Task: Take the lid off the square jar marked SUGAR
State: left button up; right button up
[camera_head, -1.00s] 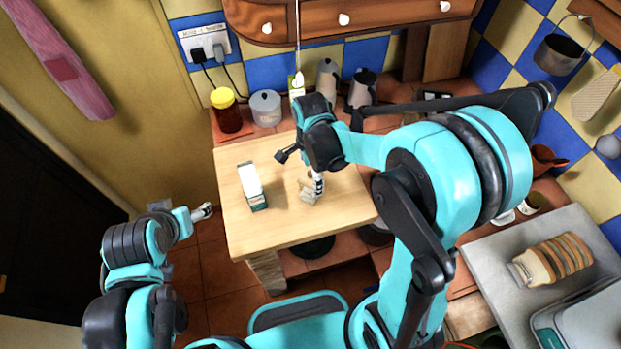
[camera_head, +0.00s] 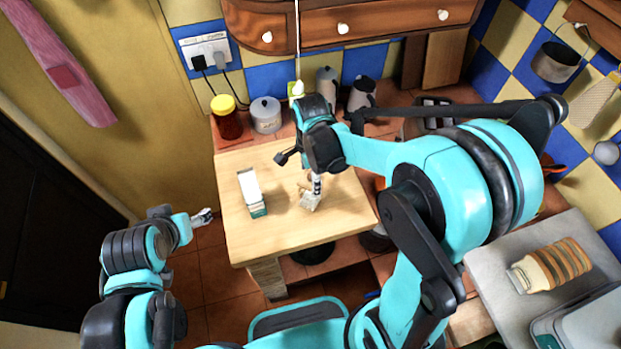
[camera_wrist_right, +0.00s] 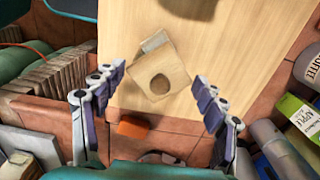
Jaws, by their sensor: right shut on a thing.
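A small square pale-wood jar with a round knob on its lid (camera_head: 311,202) is at the middle of the wooden table, under my right gripper (camera_head: 317,184). In the right wrist view its square lid (camera_wrist_right: 147,86) with a brown knob faces the camera, slightly turned, with a greyish side beyond it. Whether the lid is apart from the jar is unclear, and no SUGAR marking is legible. My left gripper (camera_head: 203,217) is away to the left of the table, too small to judge.
A white-and-green carton (camera_head: 252,194) stands on the wooden table (camera_head: 275,240), left of the jar. A yellow-lidded jar (camera_head: 228,118), a grey canister (camera_head: 265,115) and pitchers stand behind. Sliced bread (camera_head: 550,265) lies at right. The table's front is clear.

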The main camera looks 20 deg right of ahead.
notch_tip(320, 180, up, 2)
jog(key=shift+r, duration=0.15)
jog(key=s+d+r+p, duration=0.3)
jog(key=s+d+r, duration=0.3)
jog(key=s+d, duration=0.15)
jog(key=s+d+f+m+b, duration=0.2)
jog(key=d+f+m+b, duration=0.2)
jog(key=d+f+m, duration=0.55)
jog(key=b, duration=0.3)
send_over(346, 193)
jog(key=shift+n, duration=0.25)
jog(key=f, duration=0.6)
jog(key=shift+s+d, duration=0.1)
jog(key=shift+s, duration=0.15)
jog(key=shift+w+f, duration=0.2)
jog(key=shift+f, duration=0.15)
notch_tip(346, 193, down, 4)
jog(key=shift+r+b, duration=0.15)
jog(key=shift+b, duration=0.6)
jog(key=shift+r, duration=0.1)
